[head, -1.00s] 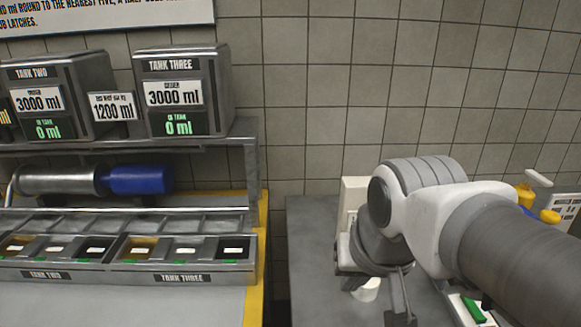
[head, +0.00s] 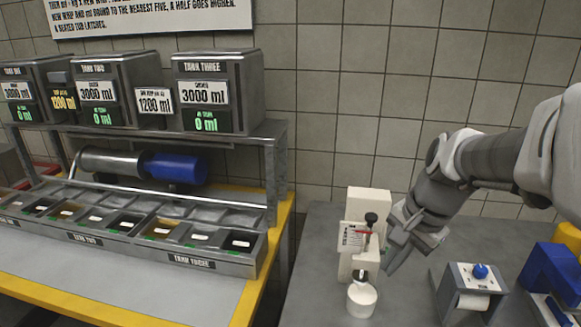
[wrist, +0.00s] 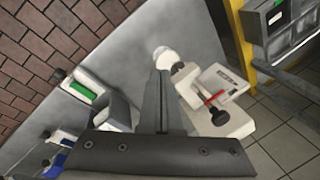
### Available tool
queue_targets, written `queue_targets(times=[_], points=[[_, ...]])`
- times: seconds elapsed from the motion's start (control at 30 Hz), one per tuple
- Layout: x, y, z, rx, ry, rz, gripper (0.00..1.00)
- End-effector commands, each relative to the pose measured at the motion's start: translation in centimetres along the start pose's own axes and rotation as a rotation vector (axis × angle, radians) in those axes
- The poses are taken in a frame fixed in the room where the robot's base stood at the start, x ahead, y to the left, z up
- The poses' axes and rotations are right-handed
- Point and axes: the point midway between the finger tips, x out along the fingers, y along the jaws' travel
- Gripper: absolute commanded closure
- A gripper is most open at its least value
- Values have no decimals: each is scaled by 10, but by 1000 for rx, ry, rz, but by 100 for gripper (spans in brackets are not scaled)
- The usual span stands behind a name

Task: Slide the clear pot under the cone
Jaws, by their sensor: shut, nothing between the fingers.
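A whitish round pot (head: 362,301) stands on the grey bench (head: 408,302) at the foot of a cream stand (head: 350,255). The pot also shows in the wrist view (wrist: 166,56), just beyond my fingertips. The stand has a black knob, a label card and a red pointer. A small dark part (head: 360,275) sits just above the pot; I cannot tell if it is the cone or exactly how the pot lines up with it. My gripper (head: 390,270) is shut and empty, to the right of the stand and pot. Its closed fingers also show in the wrist view (wrist: 161,76).
A grey box with a blue knob (head: 480,272) stands right of my gripper, and a blue device (head: 550,272) farther right. At left, a yellow-edged table carries a compartment tray (head: 225,262), a blue-ended cylinder (head: 175,167) and tank displays. A gap separates table and bench.

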Motion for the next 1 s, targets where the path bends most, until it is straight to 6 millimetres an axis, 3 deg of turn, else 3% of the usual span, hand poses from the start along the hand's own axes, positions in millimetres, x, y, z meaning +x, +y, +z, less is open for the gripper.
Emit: queue_targets(times=[0.2, 0.5, 0.7, 0.87, 1.0], points=[[40, 7, -60, 401, -82, 43, 100], [91, 32, -120, 830, -149, 98, 100], [106, 41, -134, 941, -164, 113, 100], [121, 42, -131, 947, -167, 116, 100], [147, 43, -125, 945, -168, 118, 100]])
